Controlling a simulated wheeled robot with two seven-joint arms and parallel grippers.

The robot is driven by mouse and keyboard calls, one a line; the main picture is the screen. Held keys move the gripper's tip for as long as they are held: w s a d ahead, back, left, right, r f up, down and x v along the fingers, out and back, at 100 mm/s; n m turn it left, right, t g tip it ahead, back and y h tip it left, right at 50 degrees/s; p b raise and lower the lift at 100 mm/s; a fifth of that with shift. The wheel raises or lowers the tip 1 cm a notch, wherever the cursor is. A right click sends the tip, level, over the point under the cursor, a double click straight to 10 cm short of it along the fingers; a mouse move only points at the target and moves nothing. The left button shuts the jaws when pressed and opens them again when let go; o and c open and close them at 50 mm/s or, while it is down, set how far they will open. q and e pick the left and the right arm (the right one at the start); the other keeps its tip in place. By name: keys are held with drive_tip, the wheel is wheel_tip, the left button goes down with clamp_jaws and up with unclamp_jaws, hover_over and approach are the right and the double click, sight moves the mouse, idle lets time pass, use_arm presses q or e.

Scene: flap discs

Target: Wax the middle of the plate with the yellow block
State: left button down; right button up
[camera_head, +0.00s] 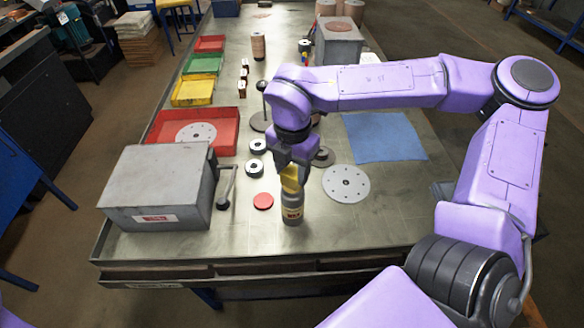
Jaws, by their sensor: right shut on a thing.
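My right gripper (292,168) points down near the front middle of the table and is shut on the yellow block (290,181). The block shows just below the fingers, directly above a grey bottle (292,208) in the picture. I cannot tell whether block and bottle touch. A pale round plate (346,184) with small holes lies flat to the right of the gripper, apart from the block. A similar disc (196,132) lies in a red tray. My left gripper is out of view.
A grey metal box (155,185) with a handle stands front left. A red cap (263,201) and dark rings (256,167) lie near the bottle. A blue cloth (384,137) lies back right. Red (165,126), green and yellow trays line the left edge. The front right is clear.

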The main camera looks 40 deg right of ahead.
sight(292, 172)
drive_tip(key=shift+f+b, duration=0.5)
drive_tip(key=shift+f, duration=0.2)
idle(1.3)
drive_tip(key=shift+r, duration=0.1)
wheel_tip(292, 172, up, 7)
drive_tip(key=p, duration=0.6)
idle(0.3)
idle(0.3)
